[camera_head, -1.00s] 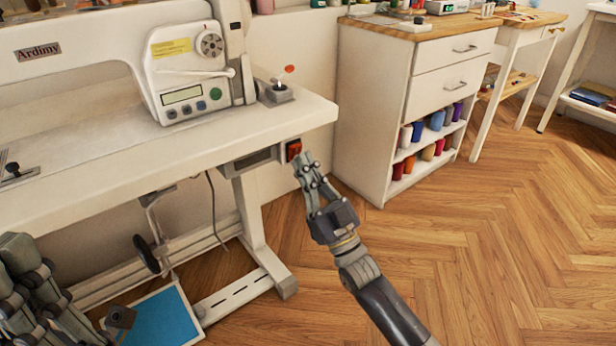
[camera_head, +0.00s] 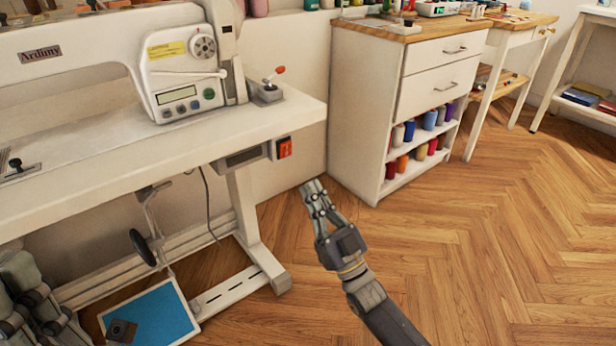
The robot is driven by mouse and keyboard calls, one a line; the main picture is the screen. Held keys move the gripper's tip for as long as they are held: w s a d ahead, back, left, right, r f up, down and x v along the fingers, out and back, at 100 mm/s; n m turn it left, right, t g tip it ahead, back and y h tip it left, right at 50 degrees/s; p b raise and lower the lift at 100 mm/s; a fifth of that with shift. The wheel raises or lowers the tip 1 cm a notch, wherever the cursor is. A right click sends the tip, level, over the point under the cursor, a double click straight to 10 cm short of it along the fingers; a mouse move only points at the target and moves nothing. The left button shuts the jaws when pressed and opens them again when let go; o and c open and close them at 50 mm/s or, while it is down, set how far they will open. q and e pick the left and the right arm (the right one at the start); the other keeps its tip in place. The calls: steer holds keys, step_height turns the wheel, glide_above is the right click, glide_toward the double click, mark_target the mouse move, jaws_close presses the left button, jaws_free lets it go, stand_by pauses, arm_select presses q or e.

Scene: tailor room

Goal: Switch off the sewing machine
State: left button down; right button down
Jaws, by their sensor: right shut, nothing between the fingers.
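The white sewing machine (camera_head: 187,75) stands on its table (camera_head: 150,155) at the left, with a small display and buttons on its front. A red-orange switch (camera_head: 284,147) sits in a dark housing under the table's right end, and it is in plain view. My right gripper (camera_head: 313,186) is shut and empty, below and to the right of the switch and apart from it. My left gripper (camera_head: 30,300) shows only partly at the lower left edge, and I cannot tell whether it is open.
A white cabinet (camera_head: 368,110) with drawers and thread spools stands right of the table. A blue pedal plate (camera_head: 150,318) lies under the table. A small lever with a red knob (camera_head: 274,74) rises from the tabletop. The wooden floor at the right is clear.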

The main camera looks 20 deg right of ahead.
steer(key=f+v, duration=0.1)
steer(key=v, duration=0.5)
steer(key=shift+w+a, duration=0.2)
steer(key=shift+w, duration=0.2)
